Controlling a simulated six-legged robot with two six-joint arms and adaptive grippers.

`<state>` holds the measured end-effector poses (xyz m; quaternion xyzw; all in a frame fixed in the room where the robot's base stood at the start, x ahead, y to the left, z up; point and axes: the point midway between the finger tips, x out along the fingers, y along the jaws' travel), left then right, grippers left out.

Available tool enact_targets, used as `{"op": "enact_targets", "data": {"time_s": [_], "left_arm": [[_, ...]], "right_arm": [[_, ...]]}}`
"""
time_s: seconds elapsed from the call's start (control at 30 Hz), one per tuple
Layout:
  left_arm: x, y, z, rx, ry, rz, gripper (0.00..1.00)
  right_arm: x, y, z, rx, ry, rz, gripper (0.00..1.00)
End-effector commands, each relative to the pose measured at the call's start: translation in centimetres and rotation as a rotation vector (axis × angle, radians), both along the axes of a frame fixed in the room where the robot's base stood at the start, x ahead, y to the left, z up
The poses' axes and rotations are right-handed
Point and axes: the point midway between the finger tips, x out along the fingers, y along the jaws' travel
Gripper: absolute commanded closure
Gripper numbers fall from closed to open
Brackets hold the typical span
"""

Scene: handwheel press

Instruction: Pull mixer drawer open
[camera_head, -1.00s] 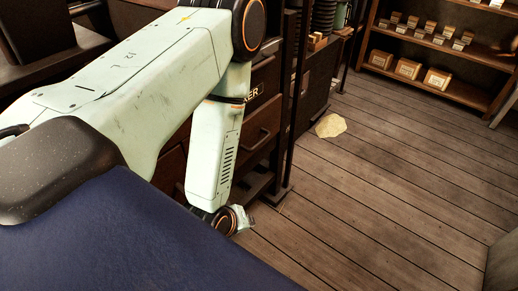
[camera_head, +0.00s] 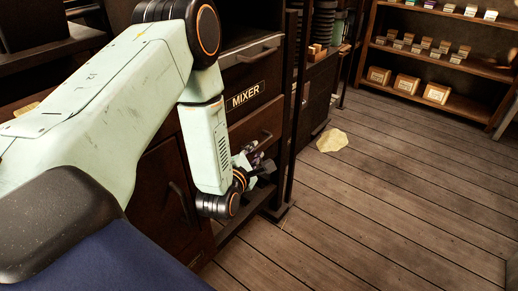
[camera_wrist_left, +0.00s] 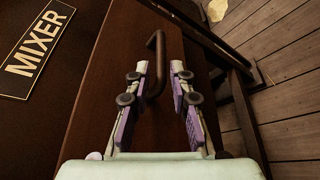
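The mixer drawer (camera_head: 241,133) is a dark wood front below the white-lettered MIXER label (camera_head: 245,96), and it looks shut. Its dark bar handle (camera_head: 266,138) also shows in the left wrist view (camera_wrist_left: 160,52). My left gripper (camera_head: 262,166) is at the drawer front, close to the handle. In the left wrist view, its purple-padded fingers (camera_wrist_left: 160,68) are apart, with part of the handle showing between the fingertips. I cannot tell whether they touch it. The drawer's lower part is partly hidden by my left arm in the head view. My right gripper is not in view.
Another handled drawer (camera_head: 252,55) sits above the label. A dark upright post (camera_head: 290,120) stands just right of the cabinet. The plank floor (camera_head: 390,200) is open to the right, with a pale patch (camera_head: 332,140) on it. A shelf with boxes (camera_head: 440,60) is behind.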

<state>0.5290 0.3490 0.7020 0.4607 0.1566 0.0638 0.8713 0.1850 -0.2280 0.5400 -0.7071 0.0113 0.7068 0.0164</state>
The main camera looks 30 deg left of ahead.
Motion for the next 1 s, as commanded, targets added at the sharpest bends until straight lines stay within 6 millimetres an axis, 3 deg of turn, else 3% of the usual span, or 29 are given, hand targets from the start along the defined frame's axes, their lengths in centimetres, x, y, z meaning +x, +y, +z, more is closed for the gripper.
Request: {"op": "enact_targets", "data": {"time_s": [0.3,0.67,1.0], "left_arm": [[3.9,1.2,-1.1,0.002,0.001,0.0,0.78],[4.6,1.3,-1.2,0.001,0.003,-0.001,0.78],[4.5,1.3,-1.2,0.002,0.003,-0.001,1.0]], "right_arm": [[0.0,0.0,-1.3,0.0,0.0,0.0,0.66],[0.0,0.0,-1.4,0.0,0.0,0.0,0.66],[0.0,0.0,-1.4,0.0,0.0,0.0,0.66]]}}
